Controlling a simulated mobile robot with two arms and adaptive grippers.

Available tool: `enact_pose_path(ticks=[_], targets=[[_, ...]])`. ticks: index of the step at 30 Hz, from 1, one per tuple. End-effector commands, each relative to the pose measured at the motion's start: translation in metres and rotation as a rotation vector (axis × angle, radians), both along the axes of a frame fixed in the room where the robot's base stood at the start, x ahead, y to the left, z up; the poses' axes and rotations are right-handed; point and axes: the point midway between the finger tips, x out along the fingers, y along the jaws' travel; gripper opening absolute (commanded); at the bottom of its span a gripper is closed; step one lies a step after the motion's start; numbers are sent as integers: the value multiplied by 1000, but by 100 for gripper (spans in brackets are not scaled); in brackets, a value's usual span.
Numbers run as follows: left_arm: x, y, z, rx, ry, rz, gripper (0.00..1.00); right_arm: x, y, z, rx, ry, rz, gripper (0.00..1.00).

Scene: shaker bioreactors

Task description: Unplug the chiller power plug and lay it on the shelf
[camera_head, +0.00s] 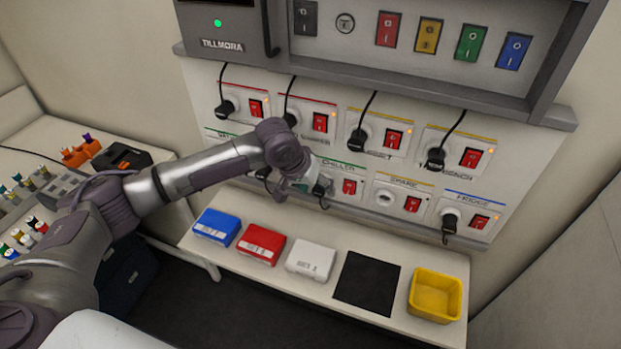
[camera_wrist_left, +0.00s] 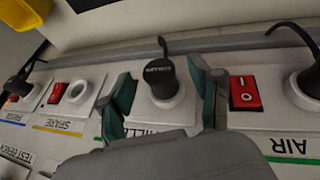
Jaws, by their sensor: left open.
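The chiller power plug (camera_wrist_left: 160,80) is black and sits in its round white socket on the wall panel. It also shows in the head view (camera_head: 321,187), partly covered by my gripper. My left gripper (camera_wrist_left: 165,92) is open, one finger on each side of the plug, with visible gaps. In the head view the left gripper (camera_head: 305,186) is at the lower socket row. The chiller's red switch (camera_head: 349,187) is right of the socket; in the wrist view it is hidden. The white shelf (camera_head: 328,293) lies below the panel. My right gripper is not in view.
The shelf holds blue (camera_head: 217,227), red (camera_head: 261,244) and white (camera_head: 311,260) boxes, a black mat (camera_head: 367,283) and a yellow bin (camera_head: 435,294). The spare socket (camera_head: 384,197) is empty. The air switch (camera_wrist_left: 243,93) is close beside one finger. Other plugged cords hang nearby.

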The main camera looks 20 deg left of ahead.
Motion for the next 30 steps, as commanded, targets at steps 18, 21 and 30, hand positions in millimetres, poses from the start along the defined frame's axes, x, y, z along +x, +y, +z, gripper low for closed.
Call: enact_pose_path(ticks=[18, 21, 30], targets=[[1, -1, -4, 0, 0, -1, 19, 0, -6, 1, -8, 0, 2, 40], [1, -1, -4, 0, 0, -1, 2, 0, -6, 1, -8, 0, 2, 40], [-1, -1, -2, 0, 1, -1, 0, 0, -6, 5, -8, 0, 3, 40]])
